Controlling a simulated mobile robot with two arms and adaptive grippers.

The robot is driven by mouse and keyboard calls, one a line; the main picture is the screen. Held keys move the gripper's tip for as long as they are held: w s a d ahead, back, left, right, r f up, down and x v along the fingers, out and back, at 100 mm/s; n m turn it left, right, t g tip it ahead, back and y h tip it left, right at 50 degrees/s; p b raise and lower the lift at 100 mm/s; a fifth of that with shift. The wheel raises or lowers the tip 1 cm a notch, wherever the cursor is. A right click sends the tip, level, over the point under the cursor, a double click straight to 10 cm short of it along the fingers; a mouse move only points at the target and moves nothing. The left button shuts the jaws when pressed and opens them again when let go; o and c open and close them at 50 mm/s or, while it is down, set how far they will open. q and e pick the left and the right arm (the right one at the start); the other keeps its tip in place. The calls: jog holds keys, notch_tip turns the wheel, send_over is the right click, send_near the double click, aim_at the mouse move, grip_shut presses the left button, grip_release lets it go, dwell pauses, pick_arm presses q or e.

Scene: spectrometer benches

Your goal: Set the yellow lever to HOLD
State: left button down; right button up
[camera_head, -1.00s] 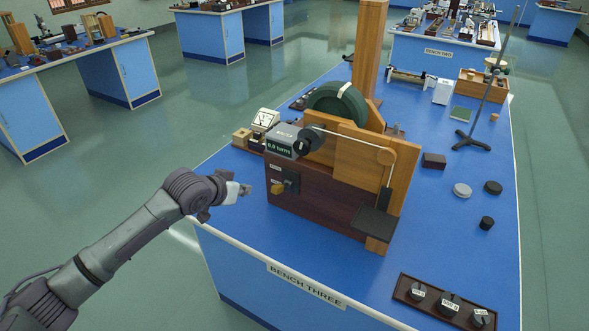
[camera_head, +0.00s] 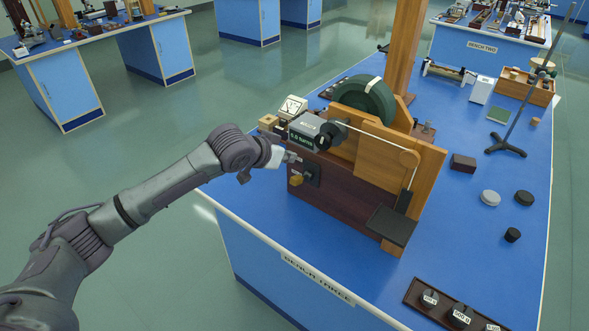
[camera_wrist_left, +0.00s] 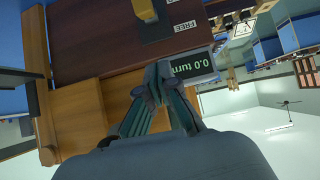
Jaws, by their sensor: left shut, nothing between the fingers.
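The yellow lever (camera_head: 296,181) sticks out from a dark plate on the maroon side panel (camera_head: 337,205) of the wooden wheel apparatus on bench three. In the left wrist view the yellow lever (camera_wrist_left: 158,24) is at the top edge, beside a FREE label (camera_wrist_left: 185,26). No HOLD label is readable. My left gripper (camera_head: 294,157) is shut and empty, a little above the lever, near the display box (camera_head: 312,131). In the left wrist view its closed fingertips (camera_wrist_left: 164,70) overlap the display, which reads 0.0 turns; contact cannot be judged. My right gripper is not in view.
A green wheel (camera_head: 365,99) and a cord over a wooden pulley sit on the apparatus. A dark tray (camera_head: 420,299) of labelled weights lies at the front right. Dark and grey discs (camera_head: 490,198) lie on the right. The floor left of the bench is clear.

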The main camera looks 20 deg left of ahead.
pick_arm(q)
jog(key=p, duration=0.1)
send_over(294, 177)
jog(key=w, duration=0.1)
jog(key=f, duration=0.3)
jog(key=shift+w+d+f, duration=0.15)
jog(key=shift+w+d, duration=0.05)
jog(key=shift+d, duration=0.2)
jog(key=f, duration=0.1)
jog(key=s+f+p, duration=0.1)
jog(key=f, duration=0.1)
jog(key=shift+s+a, duration=0.15)
jog(key=shift+a, duration=0.1)
jog(key=shift+s+a+f, duration=0.15)
jog(key=shift+s+f, duration=0.05)
jog(key=shift+f, duration=0.15)
jog(key=shift+w+f, duration=0.1)
